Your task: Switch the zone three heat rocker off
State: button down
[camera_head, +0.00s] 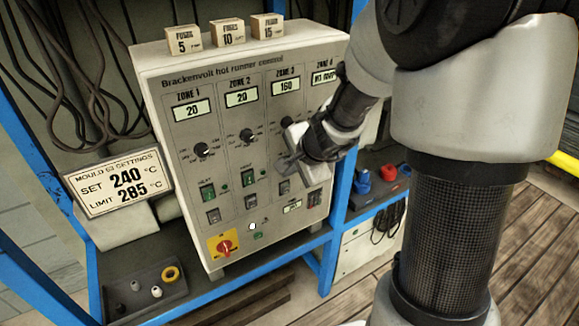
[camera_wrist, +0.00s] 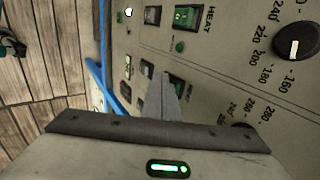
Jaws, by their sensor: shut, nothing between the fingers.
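The grey hot runner control box (camera_head: 200,80) carries columns for several zones. The zone 3 column has a display reading 160 (camera_head: 287,86) and a lower rocker (camera_head: 284,186). My gripper (camera_head: 286,167) is shut and empty, in front of this column, and hides its heat rocker in the head view. In the wrist view, the shut fingers (camera_wrist: 165,88) point at the panel beside a partly covered rocker (camera_wrist: 180,83), which looks like the zone 3 heat rocker. Its position and any contact cannot be told. The zone 2 heat rocker (camera_head: 247,178) shows green, also in the wrist view (camera_wrist: 187,17).
Knobs (camera_head: 247,135) project above the rockers. A red and yellow main switch (camera_head: 224,247) is at lower left. Fuse boxes (camera_head: 228,32) stand on top. A settings sign (camera_head: 118,184) stands left. Blue rack posts (camera_head: 342,190) flank the box, and a parts tray (camera_head: 146,290) lies below.

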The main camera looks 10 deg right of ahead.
jog(key=shift+w+r+b, duration=0.2)
jog(key=shift+r+b, duration=0.5)
jog(key=shift+r, duration=0.05)
dwell(0.5)
dwell(0.3)
